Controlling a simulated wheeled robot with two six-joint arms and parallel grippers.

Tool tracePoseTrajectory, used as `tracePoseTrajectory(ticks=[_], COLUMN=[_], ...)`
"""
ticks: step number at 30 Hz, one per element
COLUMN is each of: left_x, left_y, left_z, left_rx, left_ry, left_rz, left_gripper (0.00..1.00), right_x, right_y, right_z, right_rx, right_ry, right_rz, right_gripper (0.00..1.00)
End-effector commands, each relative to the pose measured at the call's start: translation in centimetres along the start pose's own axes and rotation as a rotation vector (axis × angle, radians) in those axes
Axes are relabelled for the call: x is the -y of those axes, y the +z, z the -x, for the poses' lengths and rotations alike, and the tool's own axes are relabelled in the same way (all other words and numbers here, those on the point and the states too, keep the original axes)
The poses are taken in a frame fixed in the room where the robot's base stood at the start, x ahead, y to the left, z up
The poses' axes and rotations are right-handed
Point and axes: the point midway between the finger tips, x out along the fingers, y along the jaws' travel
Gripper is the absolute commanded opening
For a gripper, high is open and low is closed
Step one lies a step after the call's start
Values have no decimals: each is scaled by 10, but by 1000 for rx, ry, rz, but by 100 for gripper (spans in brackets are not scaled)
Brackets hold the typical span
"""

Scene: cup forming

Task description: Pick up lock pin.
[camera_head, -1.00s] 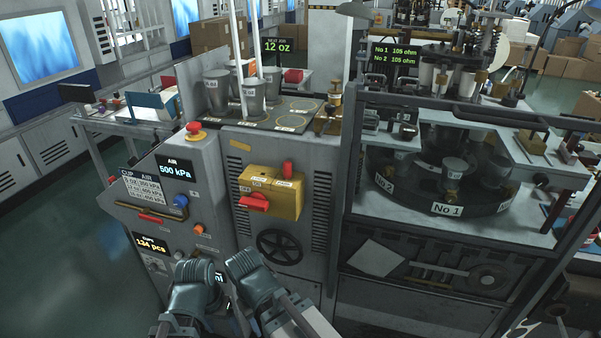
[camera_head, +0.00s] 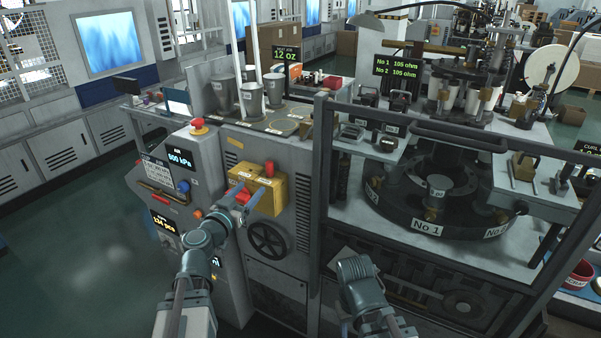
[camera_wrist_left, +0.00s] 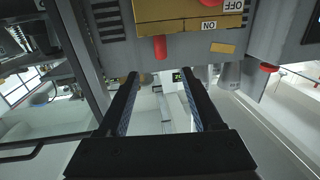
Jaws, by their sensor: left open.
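The lock pin appears to be the red upright pin (camera_head: 269,168) on top of the yellow switch box (camera_head: 268,197) on the grey machine. In the left wrist view, which is upside down, the red pin (camera_wrist_left: 160,47) stands out from the box edge between and beyond my fingertips. My left gripper (camera_head: 243,194) is open and empty in front of the box, to the lower left of the pin and apart from it.
A black handwheel (camera_head: 269,239) is below the box. Metal cups (camera_head: 252,98) stand on the machine top behind it. The dark machine frame (camera_head: 320,185) rises to the right, with a round turntable (camera_head: 425,226) inside. Open floor lies to the left.

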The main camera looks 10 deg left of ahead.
Motion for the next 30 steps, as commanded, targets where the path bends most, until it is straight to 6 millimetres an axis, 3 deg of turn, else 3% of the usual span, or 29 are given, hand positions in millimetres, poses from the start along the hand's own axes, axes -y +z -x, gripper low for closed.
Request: tracePoseTrajectory(ticks=[8, 14, 22, 30], left_x=[8, 9, 9, 8], left_y=[-3, -3, -4, -4], left_z=[-2, -26, -77, -86], left_rx=[-11, -11, -10, -10], left_ry=[-22, -20, -18, -20], left_rz=[-2, -1, -1, -1], left_gripper=[67, 67, 67, 67], right_x=[0, 0, 0, 0], right_y=[0, 0, 0, 0], right_z=[0, 0, 1, 1], right_rx=[0, 0, 0, 0], right_ry=[0, 0, 0, 0], right_rz=[0, 0, 0, 0], right_gripper=[50, 50, 50, 50])
